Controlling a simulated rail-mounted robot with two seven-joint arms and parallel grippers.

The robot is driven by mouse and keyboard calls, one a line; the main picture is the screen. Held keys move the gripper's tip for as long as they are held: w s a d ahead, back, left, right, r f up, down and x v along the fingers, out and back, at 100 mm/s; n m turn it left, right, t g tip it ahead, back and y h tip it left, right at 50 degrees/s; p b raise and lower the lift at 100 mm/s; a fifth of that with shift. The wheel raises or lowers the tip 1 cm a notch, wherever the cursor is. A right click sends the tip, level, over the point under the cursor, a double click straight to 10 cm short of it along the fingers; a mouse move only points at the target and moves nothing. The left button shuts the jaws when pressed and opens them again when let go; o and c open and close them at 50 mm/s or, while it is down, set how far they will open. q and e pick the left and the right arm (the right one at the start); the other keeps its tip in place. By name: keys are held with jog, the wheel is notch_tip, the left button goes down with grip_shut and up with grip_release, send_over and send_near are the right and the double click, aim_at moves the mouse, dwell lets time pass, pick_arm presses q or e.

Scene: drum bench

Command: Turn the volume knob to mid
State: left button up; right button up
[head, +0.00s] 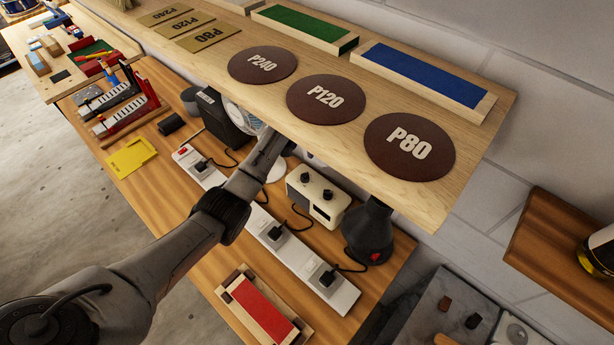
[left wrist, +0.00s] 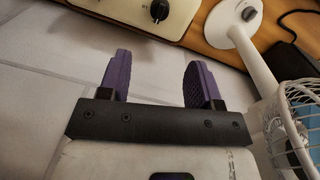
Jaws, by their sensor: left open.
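A cream box with two black knobs (head: 318,196) stands on the bench below the shelf. Its knobs (head: 304,178) (head: 327,194) are on the upper face, and I cannot tell which one is for volume. In the left wrist view one black knob (left wrist: 160,10) shows at the top edge, on the cream box (left wrist: 185,18); its setting is too small to read. My left gripper (left wrist: 158,75) has purple finger pads, is open and empty, and is apart from the knob. In the head view my left arm reaches under the shelf, whose edge hides the fingers. My right gripper is not in view.
The wooden shelf (head: 470,170) with sanding discs overhangs the box. A white fan (left wrist: 290,130) stands close to my left gripper. A white power strip (head: 262,228) with plugs and cables lies in front. A black object (head: 368,232) stands right of the box.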

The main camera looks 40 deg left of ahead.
aim_at(305, 174)
pick_arm(q)
jog(key=f, duration=1.3)
jog(key=shift+d+f, duration=0.15)
jog(key=shift+d, duration=0.2)
jog(key=shift+c, duration=0.2)
jog(key=c, duration=0.9)
